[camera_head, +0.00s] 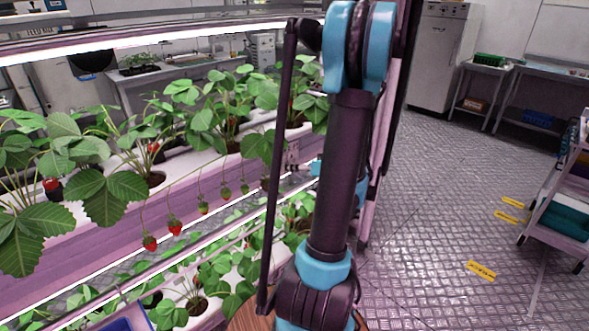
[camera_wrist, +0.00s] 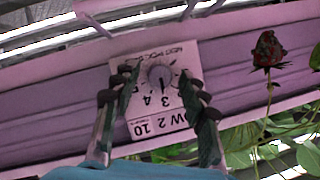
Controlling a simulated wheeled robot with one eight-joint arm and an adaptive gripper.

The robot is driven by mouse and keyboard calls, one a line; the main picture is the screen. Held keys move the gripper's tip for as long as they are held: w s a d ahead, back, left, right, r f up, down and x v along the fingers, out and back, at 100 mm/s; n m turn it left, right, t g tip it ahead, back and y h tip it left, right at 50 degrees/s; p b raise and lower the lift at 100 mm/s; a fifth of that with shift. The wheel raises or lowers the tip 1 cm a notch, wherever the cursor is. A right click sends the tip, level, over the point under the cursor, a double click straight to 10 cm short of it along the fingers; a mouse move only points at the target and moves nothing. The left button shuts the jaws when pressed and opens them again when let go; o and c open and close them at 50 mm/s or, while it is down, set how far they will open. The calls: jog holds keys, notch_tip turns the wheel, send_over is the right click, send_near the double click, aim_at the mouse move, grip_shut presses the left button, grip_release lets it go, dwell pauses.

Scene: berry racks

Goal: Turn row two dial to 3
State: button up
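A strawberry (camera_wrist: 268,50) hangs right of the plate, with leaves (camera_wrist: 245,135) below it. In the head view, planted rack rows (camera_head: 100,210) fill the left. A cart (camera_head: 565,190) stands at the right, and the patterned floor (camera_head: 430,200) between is clear.

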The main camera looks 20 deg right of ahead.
grip_shut()
jog(key=shift+m+y, duration=0.3)
jog(key=shift+o, duration=0.5)
grip_release()
jog(key=v, duration=1.2)
jog(key=shift+r, duration=0.1)
